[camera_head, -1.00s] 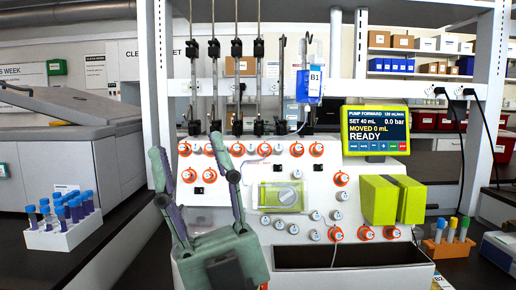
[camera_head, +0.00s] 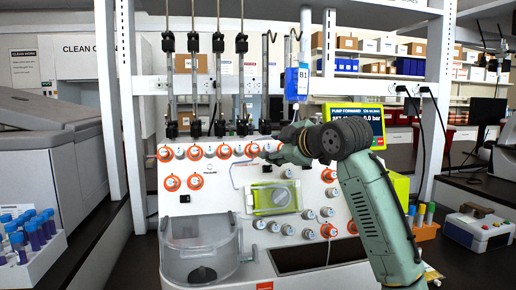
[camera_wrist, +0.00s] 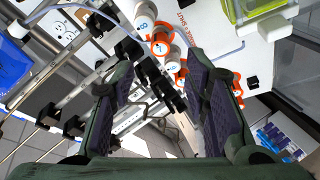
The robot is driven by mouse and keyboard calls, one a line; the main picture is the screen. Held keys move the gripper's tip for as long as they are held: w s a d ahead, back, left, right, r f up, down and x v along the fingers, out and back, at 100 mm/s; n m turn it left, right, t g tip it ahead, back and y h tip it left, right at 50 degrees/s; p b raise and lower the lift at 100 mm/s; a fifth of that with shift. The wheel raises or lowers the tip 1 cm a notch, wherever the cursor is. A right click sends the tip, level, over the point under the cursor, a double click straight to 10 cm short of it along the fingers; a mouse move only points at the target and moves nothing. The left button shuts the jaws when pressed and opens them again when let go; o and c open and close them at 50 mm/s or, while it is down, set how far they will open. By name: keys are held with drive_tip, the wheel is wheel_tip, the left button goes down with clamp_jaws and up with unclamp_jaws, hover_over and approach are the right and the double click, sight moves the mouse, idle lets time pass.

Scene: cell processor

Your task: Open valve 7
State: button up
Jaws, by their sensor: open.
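The cell processor's white panel (camera_head: 222,188) carries a top row of orange-ringed valve knobs (camera_head: 209,152). I cannot tell which knob is valve 7. My gripper (camera_head: 268,152) is at the right end of this row, and my arm comes in from the right and hides the knobs behind it. In the wrist view my gripper (camera_wrist: 158,74) is open, its two dark pads apart with nothing held. Several white-capped knobs (camera_wrist: 162,44) show beyond and between the fingers.
Vertical rods with black clamps (camera_head: 243,45) stand above the valve row. A blue bag marked B1 (camera_head: 298,82) hangs just above my gripper. A yellow-framed screen (camera_head: 356,115) is partly behind my arm. A clear cylindrical vessel (camera_head: 200,248) stands at the lower left.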

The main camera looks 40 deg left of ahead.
sight(256, 149)
drive_tip(key=p+x, duration=0.2)
drive_tip(key=x, duration=0.7)
drive_tip(key=shift+s, duration=0.1)
drive_tip(key=shift+c, duration=0.3)
clamp_jaws()
